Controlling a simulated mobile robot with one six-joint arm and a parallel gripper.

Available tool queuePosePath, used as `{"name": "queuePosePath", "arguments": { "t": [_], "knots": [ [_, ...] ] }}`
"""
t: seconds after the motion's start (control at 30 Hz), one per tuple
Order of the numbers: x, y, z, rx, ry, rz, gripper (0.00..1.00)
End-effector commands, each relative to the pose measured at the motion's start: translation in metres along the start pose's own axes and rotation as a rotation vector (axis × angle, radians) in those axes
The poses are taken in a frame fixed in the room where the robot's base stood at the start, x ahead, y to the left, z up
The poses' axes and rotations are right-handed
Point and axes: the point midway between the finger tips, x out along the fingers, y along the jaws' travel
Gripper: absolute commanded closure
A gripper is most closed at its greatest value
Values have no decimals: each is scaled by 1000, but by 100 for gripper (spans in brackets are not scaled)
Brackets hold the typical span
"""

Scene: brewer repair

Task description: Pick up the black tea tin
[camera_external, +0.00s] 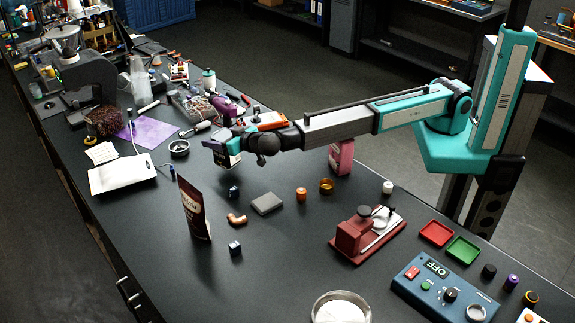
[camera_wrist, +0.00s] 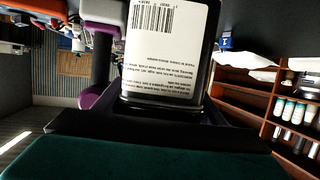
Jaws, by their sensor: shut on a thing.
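The black tea tin (camera_external: 222,157) is in my gripper (camera_external: 226,142), over the far middle part of the dark bench. It appears to hang just above the bench top, though the gap under it is hard to judge. In the wrist view the tin (camera_wrist: 165,55) fills the upper middle, with a white label carrying a barcode and small print facing the camera. Its black edges show at the sides and bottom. My gripper is shut on it; the fingertips are largely hidden behind the tin and the wrist parts.
A dark brown pouch (camera_external: 194,208) stands left of centre on the bench (camera_external: 270,255). A grey block (camera_external: 266,203), an orange pipe elbow (camera_external: 236,219) and small dark cubes lie nearby. A red device (camera_external: 362,236) is at right.

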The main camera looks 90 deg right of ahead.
Motion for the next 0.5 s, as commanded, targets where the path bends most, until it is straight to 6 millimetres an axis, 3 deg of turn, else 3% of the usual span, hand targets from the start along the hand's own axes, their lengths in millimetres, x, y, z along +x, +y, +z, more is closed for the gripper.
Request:
{"name": "queuePosePath", "arguments": {
  "t": [0.5],
  "knots": [
    [-46,52,9,0,1,-1,65]
  ]
}}
